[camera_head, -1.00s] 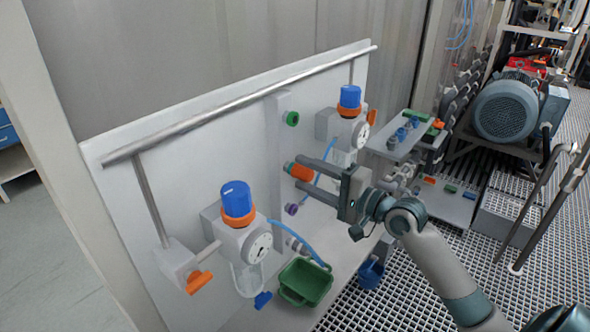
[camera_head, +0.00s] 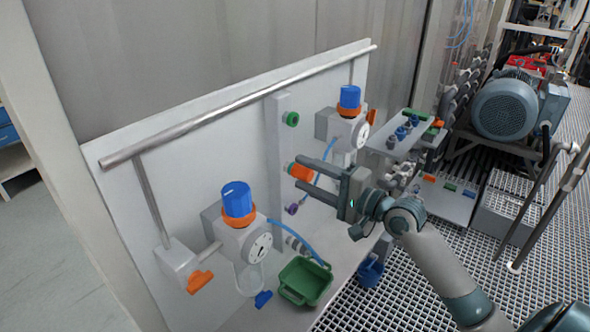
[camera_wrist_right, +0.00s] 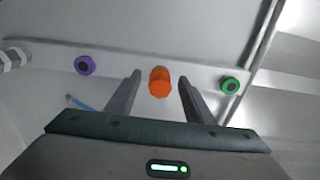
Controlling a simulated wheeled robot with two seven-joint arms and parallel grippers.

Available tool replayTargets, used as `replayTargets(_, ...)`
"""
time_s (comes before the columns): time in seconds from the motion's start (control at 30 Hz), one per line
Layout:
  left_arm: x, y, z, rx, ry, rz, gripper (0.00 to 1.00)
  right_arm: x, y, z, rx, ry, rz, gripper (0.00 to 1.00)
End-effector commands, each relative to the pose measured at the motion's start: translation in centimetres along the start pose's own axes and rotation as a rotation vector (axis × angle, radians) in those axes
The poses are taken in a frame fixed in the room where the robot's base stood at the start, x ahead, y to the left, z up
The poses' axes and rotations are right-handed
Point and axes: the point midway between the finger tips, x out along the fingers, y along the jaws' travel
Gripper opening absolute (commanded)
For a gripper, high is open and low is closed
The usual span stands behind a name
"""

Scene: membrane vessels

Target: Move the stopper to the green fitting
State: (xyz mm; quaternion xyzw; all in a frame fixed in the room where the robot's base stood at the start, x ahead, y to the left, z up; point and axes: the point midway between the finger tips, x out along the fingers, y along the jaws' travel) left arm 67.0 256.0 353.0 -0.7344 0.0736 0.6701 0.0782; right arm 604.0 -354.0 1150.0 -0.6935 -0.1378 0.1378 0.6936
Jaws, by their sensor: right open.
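The orange stopper (camera_head: 301,172) sits at the middle of the upright strip on the white panel, with a small green part at its panel end. The green fitting (camera_head: 292,118) is above it on the same strip. My right gripper (camera_head: 299,172) is open, its two fingers pointing at the panel with the tips above and below the stopper. In the right wrist view the stopper (camera_wrist_right: 159,82) shows centred between the open fingers, with gaps on both sides. The green fitting (camera_wrist_right: 230,85) is to the right there, its centre dark. My left gripper is out of view.
A purple fitting (camera_head: 291,209) is below the stopper on the strip. Blue-capped regulators with gauges (camera_head: 238,203) (camera_head: 349,100) flank the strip, with blue hoses nearby. A green bin (camera_head: 305,281) and a blue cup (camera_head: 370,271) are below. A metal rail (camera_head: 240,102) runs along the panel top.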

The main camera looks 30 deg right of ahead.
Motion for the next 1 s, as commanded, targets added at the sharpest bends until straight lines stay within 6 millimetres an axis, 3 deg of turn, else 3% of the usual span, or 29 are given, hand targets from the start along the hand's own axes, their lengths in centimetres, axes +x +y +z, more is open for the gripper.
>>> replayTargets(0.8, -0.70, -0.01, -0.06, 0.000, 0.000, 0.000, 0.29, -0.01, 0.01, 0.01, 0.000, 0.000, 0.000, 0.48)
replayTargets(0.87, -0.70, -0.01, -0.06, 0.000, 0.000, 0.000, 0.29, -0.01, 0.00, 0.01, 0.000, 0.000, 0.000, 0.38)
replayTargets(1.0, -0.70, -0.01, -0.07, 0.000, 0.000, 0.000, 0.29, -0.01, -0.01, 0.01, 0.000, 0.000, 0.000, 0.05)
